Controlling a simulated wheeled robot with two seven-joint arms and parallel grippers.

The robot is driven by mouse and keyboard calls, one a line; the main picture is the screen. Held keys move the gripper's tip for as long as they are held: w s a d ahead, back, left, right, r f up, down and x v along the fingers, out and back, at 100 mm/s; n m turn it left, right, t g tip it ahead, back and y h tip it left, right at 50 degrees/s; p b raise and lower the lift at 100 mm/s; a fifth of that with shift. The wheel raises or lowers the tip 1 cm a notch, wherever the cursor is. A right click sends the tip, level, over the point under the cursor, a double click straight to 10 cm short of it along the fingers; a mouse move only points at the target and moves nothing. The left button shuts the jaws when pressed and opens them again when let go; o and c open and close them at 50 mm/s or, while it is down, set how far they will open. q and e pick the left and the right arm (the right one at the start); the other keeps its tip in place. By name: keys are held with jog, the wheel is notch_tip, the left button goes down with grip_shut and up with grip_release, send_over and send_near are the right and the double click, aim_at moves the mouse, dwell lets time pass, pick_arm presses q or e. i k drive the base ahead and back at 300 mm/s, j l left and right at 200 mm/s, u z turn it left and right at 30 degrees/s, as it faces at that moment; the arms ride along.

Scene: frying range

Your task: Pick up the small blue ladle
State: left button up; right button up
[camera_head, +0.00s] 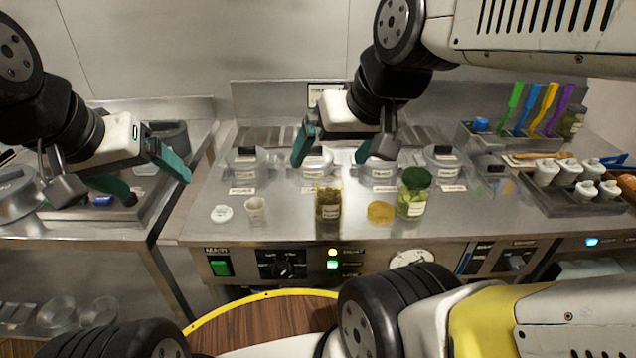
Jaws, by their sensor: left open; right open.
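Several coloured utensil handles stand upright in a holder at the back right: green, blue, yellow and purple. The blue-handled utensil (528,108) is second from the left; its lower end is hidden, so I cannot tell whether it is the small blue ladle. Another blue handle (612,160) lies by the right tray. My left gripper (158,188) is open and empty over the left counter, beside a small blue item (103,200). My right gripper (330,162) is open and empty above the lidded containers in the middle, well left of the utensil holder.
A tray (560,208) at right holds several white shakers. The front-left counter is mostly clear.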

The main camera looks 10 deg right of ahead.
aim_at(535, 87)
jog(key=z, duration=1.85)
jog(key=i+l+u, duration=0.55)
jog(key=l, duration=0.3)
jog(key=i+l+u, duration=0.35)
jog(key=l, duration=0.3)
jog(key=i+l+u, duration=0.15)
jog(key=l, duration=0.2)
jog(key=k, duration=0.05)
